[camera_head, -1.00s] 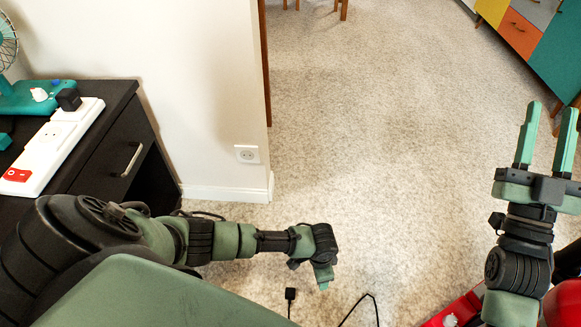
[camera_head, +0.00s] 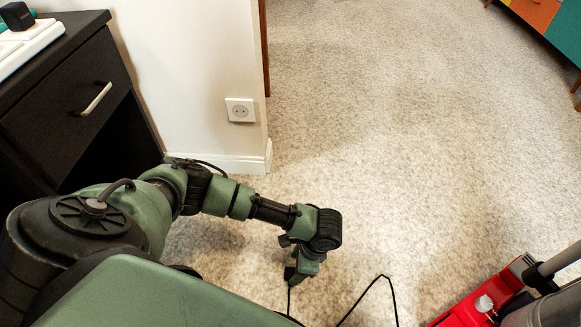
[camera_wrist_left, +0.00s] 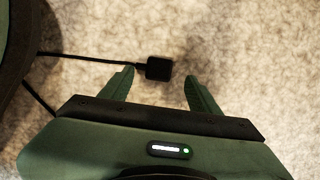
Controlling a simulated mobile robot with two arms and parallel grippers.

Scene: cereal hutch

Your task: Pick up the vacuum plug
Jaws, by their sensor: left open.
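The vacuum plug (camera_wrist_left: 158,69) is a small black block on the carpet, with its black cord running off to the left in the left wrist view. My left gripper (camera_wrist_left: 160,76) is open and points down at the floor. The plug lies between its two fingertips, nearer the left one, and is not gripped. In the head view the left gripper (camera_head: 304,272) is low over the carpet, and the plug is mostly hidden by it. My right gripper is out of view.
The red vacuum (camera_head: 472,306) stands at the lower right; its black cord (camera_head: 362,297) loops on the carpet. A black cabinet (camera_head: 75,85) with a white power strip (camera_head: 28,45) is at left. A wall socket (camera_head: 240,110) is above the baseboard. The carpet ahead is clear.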

